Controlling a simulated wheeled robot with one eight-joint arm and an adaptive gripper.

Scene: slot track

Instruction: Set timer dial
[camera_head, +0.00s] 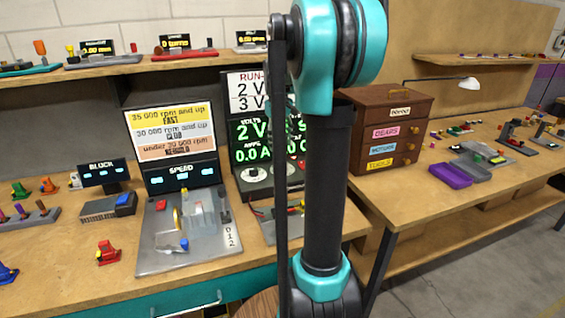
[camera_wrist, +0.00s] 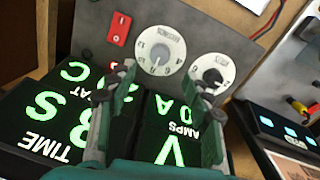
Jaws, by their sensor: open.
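The timer dial (camera_wrist: 161,51) is a round white knob marked SECONDS, with numbers round its edge and a dark pointer mark. It sits on the grey panel of a power unit (camera_wrist: 92,22), beside a red switch (camera_wrist: 119,28). A second dial (camera_wrist: 210,74), black on a white scale, is to its right. My gripper (camera_wrist: 163,83) is open and empty, its fingers over the lit green display (camera_wrist: 50,108) below the timer dial in the wrist view. I see no contact with the dial. In the head view my arm hides the gripper and part of the power unit (camera_head: 250,130).
A SPEED stand (camera_head: 180,177) with a grey base plate (camera_head: 165,255) stands left of the power unit. A brown drawer cabinet (camera_head: 388,110) is right of my arm. A shelf (camera_head: 130,65) with small models runs above the bench. Cables (camera_wrist: 268,18) show near the panel.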

